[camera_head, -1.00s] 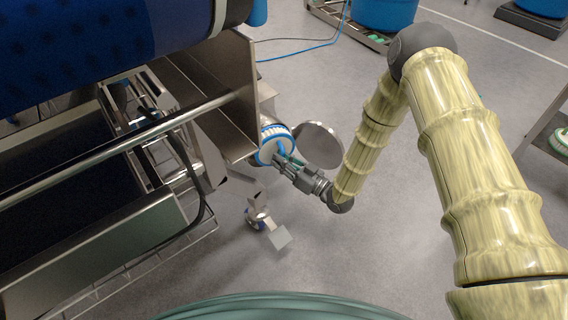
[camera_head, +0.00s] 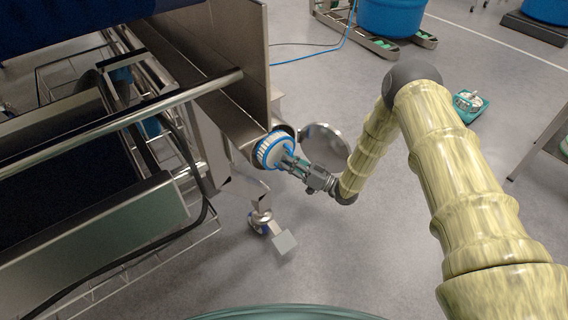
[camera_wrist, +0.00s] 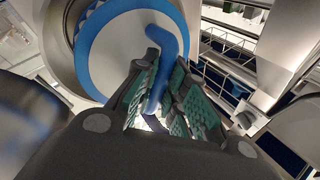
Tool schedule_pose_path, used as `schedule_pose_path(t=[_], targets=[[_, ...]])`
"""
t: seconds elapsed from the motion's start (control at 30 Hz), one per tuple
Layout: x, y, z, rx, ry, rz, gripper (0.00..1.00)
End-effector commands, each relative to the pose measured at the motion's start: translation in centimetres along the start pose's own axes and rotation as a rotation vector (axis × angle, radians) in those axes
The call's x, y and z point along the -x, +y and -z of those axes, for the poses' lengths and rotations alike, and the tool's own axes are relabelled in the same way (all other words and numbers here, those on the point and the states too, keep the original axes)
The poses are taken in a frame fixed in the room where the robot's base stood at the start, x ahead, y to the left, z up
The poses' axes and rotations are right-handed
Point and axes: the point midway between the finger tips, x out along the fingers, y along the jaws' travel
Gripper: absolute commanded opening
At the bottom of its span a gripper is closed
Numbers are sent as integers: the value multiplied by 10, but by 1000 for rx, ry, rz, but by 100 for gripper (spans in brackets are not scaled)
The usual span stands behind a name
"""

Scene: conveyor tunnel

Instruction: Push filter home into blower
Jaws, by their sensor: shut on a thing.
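The filter (camera_head: 272,151) is a white round cartridge with blue rims and a blue handle. My gripper (camera_head: 297,167) is shut on the handle. In the wrist view, my gripper's ridged green pads (camera_wrist: 160,98) sit either side of the blue handle, and the filter's flat white face (camera_wrist: 118,50) is ahead. The blower (camera_head: 287,131) is a metal housing with a round mouth, largely hidden behind the filter; its rim shows left of the filter in the wrist view (camera_wrist: 62,40). The filter's pleated side is visible outside the mouth. How deep it sits, I cannot tell.
A round metal lid (camera_head: 326,146) stands open right of the filter, close to my gripper. The conveyor's steel side plate (camera_head: 255,65) is above and left. A caster foot (camera_head: 262,222) is below. A teal item (camera_head: 468,106) lies on the floor at right.

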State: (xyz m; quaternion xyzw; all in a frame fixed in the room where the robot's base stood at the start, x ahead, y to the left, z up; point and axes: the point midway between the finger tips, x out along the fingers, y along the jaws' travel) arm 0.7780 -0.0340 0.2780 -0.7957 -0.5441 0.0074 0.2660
Motion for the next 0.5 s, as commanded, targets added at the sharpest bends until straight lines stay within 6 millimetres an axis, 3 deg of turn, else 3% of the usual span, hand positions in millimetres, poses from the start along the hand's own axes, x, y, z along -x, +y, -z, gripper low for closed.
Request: schedule_pose_path(t=[0.5], targets=[[-36, 24, -1, 4, 1, 2, 0]])
